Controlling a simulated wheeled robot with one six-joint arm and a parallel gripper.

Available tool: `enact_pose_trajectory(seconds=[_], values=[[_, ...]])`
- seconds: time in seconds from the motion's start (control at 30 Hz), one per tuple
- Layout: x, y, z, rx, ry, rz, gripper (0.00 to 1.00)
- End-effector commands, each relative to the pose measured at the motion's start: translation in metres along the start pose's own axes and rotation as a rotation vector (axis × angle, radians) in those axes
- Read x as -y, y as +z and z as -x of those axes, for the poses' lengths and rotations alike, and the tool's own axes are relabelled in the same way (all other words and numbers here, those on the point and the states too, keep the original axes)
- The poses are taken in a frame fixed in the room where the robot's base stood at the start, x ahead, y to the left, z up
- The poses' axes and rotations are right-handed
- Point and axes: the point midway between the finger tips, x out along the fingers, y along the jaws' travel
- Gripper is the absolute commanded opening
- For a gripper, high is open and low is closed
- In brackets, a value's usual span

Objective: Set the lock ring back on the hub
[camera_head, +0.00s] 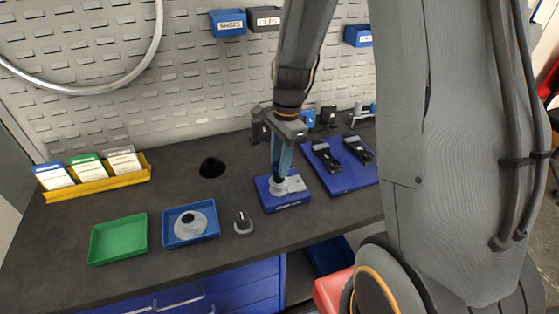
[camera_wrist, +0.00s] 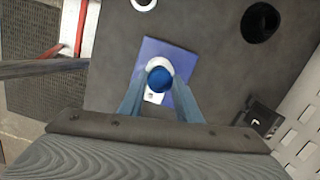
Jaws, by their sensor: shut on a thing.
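My gripper (camera_head: 279,178) points down over a blue block (camera_head: 289,203) on the bench. In the wrist view its two fingers (camera_wrist: 159,84) close on a small round blue piece (camera_wrist: 159,79), which I take to be the lock ring. A pale silver part (camera_head: 294,185), apparently the hub, sits on the block. It shows as a pale rim (camera_wrist: 160,63) around the blue piece in the wrist view. The blue piece is right over or on it; I cannot tell if they touch. The fingers hide much of the piece in the head view.
A blue tray (camera_head: 171,240) holds a grey flanged disc (camera_head: 201,222). Left of it is an empty green tray (camera_head: 119,239); right of it stands a dark knob-like part (camera_head: 243,223). A blue mat (camera_head: 345,178) with black parts lies right of the block. The bench has a dark hole (camera_head: 212,168).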

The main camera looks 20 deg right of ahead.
Motion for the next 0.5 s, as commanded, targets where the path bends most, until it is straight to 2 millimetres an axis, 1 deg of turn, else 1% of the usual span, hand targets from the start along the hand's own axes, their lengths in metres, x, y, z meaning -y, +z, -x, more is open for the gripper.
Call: enact_pose_trajectory(seconds=[0.2,0.23,0.33,0.5], values=[[-0.0001,0.0000,-0.0002,0.000,0.000,0.000,0.09],[-0.0001,0.0000,-0.0002,0.000,0.000,0.000,0.36],[-0.0001,0.0000,-0.0002,0.000,0.000,0.000,0.52],[-0.0001,0.0000,-0.0001,0.000,0.000,0.000,0.52]])
